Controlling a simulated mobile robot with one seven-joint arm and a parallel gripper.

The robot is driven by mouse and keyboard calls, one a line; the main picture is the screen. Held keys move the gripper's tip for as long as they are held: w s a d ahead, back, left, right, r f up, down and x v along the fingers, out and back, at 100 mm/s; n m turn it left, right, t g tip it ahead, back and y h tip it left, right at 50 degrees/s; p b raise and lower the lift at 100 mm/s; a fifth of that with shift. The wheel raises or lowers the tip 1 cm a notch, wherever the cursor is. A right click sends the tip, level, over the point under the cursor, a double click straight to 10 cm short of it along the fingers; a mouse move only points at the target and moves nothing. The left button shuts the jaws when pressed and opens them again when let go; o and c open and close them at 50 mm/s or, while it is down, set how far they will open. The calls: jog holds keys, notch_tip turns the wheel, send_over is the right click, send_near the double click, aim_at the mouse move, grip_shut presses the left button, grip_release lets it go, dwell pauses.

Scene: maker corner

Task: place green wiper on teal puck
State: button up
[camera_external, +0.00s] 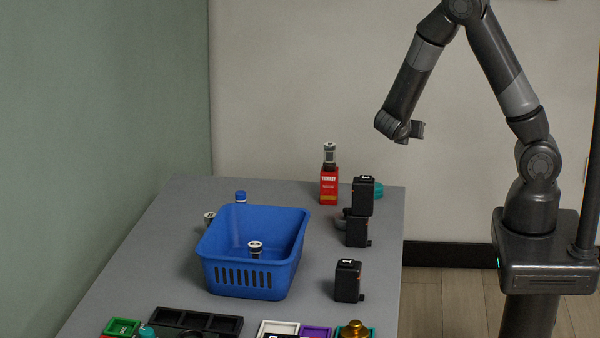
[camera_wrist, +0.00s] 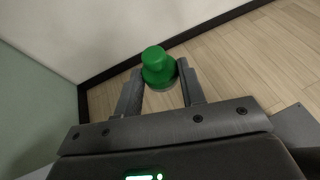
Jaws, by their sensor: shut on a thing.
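My gripper (camera_wrist: 160,90) is shut on the green wiper (camera_wrist: 157,65), a round green piece with a narrower knob, held between the two fingertips in the wrist view. In the external view my gripper (camera_external: 408,131) is raised well above the table's far right part, and the wiper cannot be made out there. A teal round thing (camera_external: 377,187), which may be the teal puck, is at the table's far right, partly hidden behind a black box. Another small teal round thing (camera_external: 147,331) is at the near left edge of the picture, cut off below.
A blue basket (camera_external: 250,280) stands mid-table with a small canister (camera_external: 255,250) in it. A red box (camera_external: 328,186) with a canister on top stands at the back. Black boxes (camera_external: 348,281) line the right side. Small trays (camera_external: 205,322) sit at the near edge.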

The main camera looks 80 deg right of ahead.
jog(key=w+a+f, duration=0.2)
jog(key=w+f, duration=0.1)
jog(key=w+a+f, duration=0.2)
jog(key=w+f, duration=0.1)
jog(key=w+a+f, duration=0.2)
jog(key=w, duration=0.2)
jog(key=shift+f, duration=2.35)
jog(key=shift+f, duration=0.15)
jog(key=o, duration=1)
